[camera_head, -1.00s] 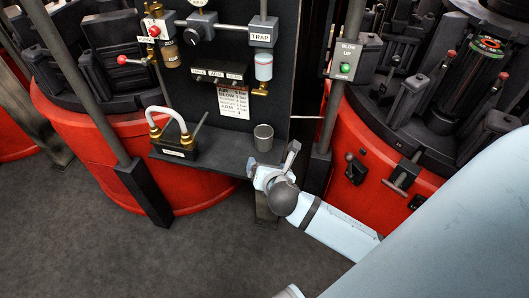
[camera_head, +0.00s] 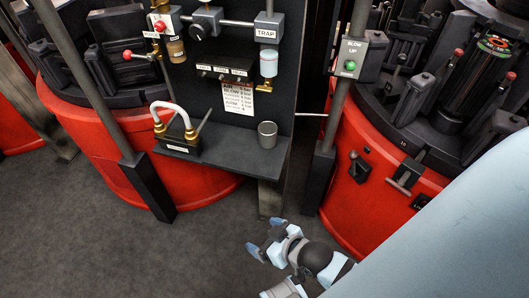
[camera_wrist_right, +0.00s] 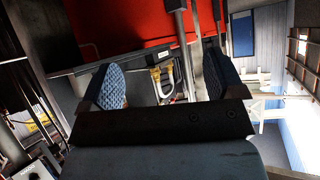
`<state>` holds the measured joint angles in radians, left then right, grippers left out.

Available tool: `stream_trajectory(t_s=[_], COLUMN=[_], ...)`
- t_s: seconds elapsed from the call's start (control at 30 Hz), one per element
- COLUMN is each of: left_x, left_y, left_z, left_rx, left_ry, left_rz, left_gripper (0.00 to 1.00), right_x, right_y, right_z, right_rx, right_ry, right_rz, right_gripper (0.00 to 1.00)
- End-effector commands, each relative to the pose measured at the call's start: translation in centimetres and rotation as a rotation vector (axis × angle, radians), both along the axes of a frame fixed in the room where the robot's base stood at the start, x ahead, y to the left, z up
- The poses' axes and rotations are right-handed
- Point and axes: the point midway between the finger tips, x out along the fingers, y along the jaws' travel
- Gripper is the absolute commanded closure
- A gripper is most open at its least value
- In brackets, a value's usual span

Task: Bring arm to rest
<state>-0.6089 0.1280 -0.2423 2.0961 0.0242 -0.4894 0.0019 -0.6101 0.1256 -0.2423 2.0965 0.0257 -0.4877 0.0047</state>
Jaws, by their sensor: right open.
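My right gripper (camera_head: 262,240) is low over the dark floor in the head view, in front of and below the shelf of the black panel. Its two fingers stand apart with nothing between them. In the right wrist view the fingers of the right gripper (camera_wrist_right: 165,82) show left and right with a wide gap. Through the gap I see brass fittings (camera_wrist_right: 160,78) some way off, not touched. My left gripper is in neither view.
The shelf (camera_head: 235,160) carries a metal cup (camera_head: 267,134) and a block with a white hose (camera_head: 170,108). Red round machine bases stand left (camera_head: 115,150) and right (camera_head: 345,195). A post with a green "BLOW UP" button (camera_head: 349,65) stands to the right. Floor (camera_head: 130,250) at front left is clear.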

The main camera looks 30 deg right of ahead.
Motion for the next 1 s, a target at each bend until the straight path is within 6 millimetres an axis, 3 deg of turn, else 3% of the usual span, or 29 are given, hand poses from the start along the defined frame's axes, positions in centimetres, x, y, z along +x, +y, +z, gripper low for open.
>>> stream_trajectory(t_s=[0.17,0.4,0.6,0.77,1.0], left_x=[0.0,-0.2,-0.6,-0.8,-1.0], left_y=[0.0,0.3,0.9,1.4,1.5], left_z=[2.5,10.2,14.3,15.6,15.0], left_rx=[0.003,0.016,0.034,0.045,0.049], left_ry=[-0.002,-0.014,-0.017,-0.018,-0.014], left_rz=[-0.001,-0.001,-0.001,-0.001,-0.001], left_gripper=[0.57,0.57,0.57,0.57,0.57], right_x=[-0.1,-0.4,-0.6,-0.8,-1.0], right_y=[-0.1,-0.6,-1.0,-1.3,-1.4], right_z=[2.3,9.7,14.5,15.5,14.9], right_rx=[-0.006,-0.025,-0.039,-0.048,-0.052], right_ry=[0.0,-0.006,-0.018,-0.016,-0.013], right_rz=[0.002,0.004,0.005,0.005,0.006], right_gripper=[0.12,0.12,0.12,0.12,0.12])
